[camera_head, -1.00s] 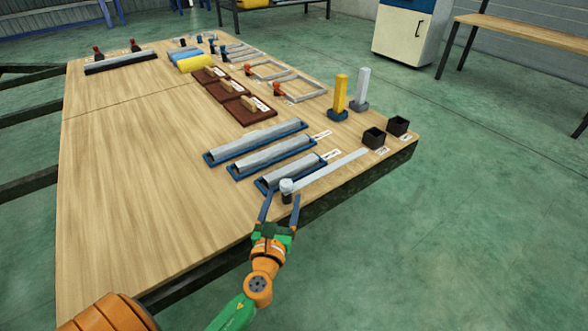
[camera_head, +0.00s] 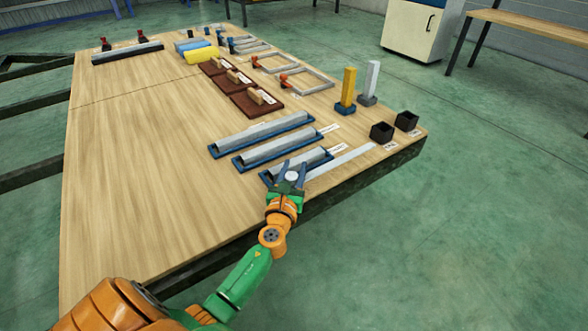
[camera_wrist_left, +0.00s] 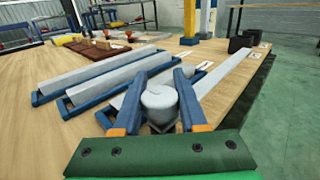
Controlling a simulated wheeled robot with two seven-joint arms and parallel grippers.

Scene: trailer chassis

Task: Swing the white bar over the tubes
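The flat white bar (camera_head: 342,162) lies along the right edge of the table, beside the tubes. A pale round knob (camera_head: 291,177) stands at its near end. It also shows in the left wrist view (camera_wrist_left: 159,104). My left gripper (camera_head: 293,168) has one blue finger on each side of the knob, close against it, and looks shut on it. Three grey tubes, the far one (camera_head: 262,130), the middle one (camera_head: 279,147) and the near one (camera_head: 305,162), lie in blue trays left of the bar. My gripper partly hides the near tray. My right gripper is out of view.
Two black open boxes (camera_head: 382,132) stand near the bar's far end. Yellow (camera_head: 348,88) and white (camera_head: 371,80) upright posts stand behind them. Brown boards (camera_head: 256,101) lie beyond the tubes. The left of the table (camera_head: 140,190) is bare.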

